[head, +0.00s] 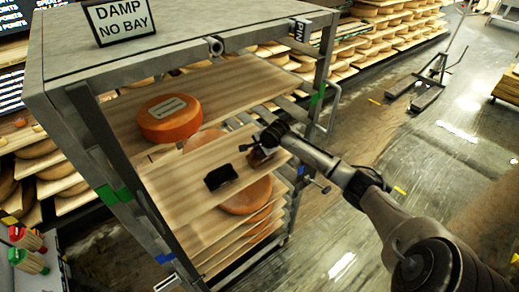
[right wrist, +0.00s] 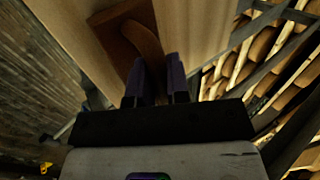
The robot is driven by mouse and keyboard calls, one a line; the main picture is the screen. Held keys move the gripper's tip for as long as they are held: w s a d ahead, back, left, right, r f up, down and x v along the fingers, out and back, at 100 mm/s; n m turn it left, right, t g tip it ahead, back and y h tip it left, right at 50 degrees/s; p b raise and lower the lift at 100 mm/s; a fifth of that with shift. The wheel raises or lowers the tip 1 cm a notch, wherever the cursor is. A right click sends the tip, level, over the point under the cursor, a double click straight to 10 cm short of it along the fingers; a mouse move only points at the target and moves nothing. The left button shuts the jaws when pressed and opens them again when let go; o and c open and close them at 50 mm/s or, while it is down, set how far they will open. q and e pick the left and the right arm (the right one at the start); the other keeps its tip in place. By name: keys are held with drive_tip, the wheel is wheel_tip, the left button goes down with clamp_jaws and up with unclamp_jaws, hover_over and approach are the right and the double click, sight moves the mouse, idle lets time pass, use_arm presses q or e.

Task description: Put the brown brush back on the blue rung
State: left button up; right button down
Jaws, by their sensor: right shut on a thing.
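My right gripper (head: 262,146) is at the right end of a pulled-out wooden board in the rack. In the right wrist view, its two dark fingers (right wrist: 153,78) are on either side of the brown handle of the brown brush (right wrist: 145,38), shut on it. In the head view the brush (head: 261,157) is small and partly hidden by the gripper. Blue marks show on the rack's right post (head: 300,170) and low on its left post (head: 165,257); the rung between them is mostly hidden by boards. My left gripper is not in view.
An orange cheese wheel (head: 168,119) sits on the upper board. A black object (head: 220,177) lies on the pulled-out board (head: 185,195). More boards and wheels are below. Green marks (head: 116,194) are on the posts. Red- and green-topped items (head: 27,248) stand at the left. Open floor lies right.

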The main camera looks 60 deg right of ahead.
idle(0.3)
drive_tip(key=c, duration=1.1)
unclamp_jaws()
drive_tip(key=shift+f, duration=0.1)
